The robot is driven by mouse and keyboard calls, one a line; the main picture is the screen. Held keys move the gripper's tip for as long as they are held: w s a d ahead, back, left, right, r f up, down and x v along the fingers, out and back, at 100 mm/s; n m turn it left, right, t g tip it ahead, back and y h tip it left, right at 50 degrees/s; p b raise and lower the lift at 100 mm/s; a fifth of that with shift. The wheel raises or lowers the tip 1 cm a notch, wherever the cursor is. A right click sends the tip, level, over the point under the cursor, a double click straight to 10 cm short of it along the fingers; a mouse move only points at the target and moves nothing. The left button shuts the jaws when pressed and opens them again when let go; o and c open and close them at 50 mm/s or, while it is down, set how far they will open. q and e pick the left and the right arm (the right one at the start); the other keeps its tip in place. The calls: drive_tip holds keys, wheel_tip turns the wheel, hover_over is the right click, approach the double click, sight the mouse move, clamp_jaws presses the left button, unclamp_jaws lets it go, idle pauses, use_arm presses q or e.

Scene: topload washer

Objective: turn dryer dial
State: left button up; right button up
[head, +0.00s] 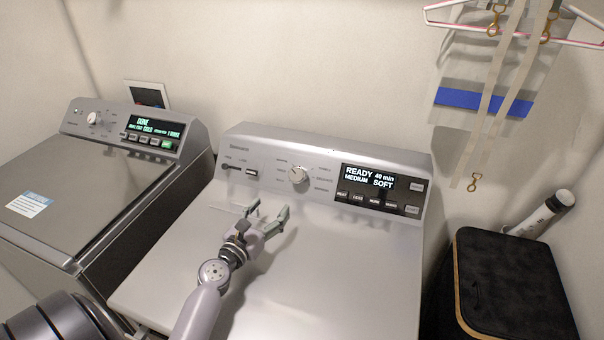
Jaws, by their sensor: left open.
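The dryer (330,270) stands in the middle of the head view, with a silver control panel at its back. Its dial (298,174) is a round silver knob on the panel, left of the lit display (375,188), which reads READY 40 min, MEDIUM, SOFT. My left gripper (268,212) is open and empty above the dryer top. It is in front of the panel, a little below and left of the dial in the picture, and apart from it. My right gripper is not in view.
The washer (60,200) with its own knob (94,118) and a display reading DONE stands at the left. A black-topped bin (510,285) stands right of the dryer. Hangers with strapped clothing (500,90) hang at the upper right. The dryer top is clear.

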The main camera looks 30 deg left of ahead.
use_arm(q)
drive_tip(key=shift+w+a+r, duration=0.15)
drive_tip(key=shift+w+r, duration=0.1)
approach(296, 176)
drive_tip(key=w, duration=0.3)
drive_tip(key=w+a, duration=0.1)
drive_tip(key=w, duration=0.2)
drive_tip(key=w+b, duration=0.1)
drive_tip(key=w, duration=0.3)
drive_tip(key=shift+w+a, duration=0.1)
drive_tip(key=shift+a, duration=0.1)
drive_tip(key=shift+w, duration=0.4)
drive_tip(key=c, duration=1.1)
drive_tip(key=shift+c, duration=0.2)
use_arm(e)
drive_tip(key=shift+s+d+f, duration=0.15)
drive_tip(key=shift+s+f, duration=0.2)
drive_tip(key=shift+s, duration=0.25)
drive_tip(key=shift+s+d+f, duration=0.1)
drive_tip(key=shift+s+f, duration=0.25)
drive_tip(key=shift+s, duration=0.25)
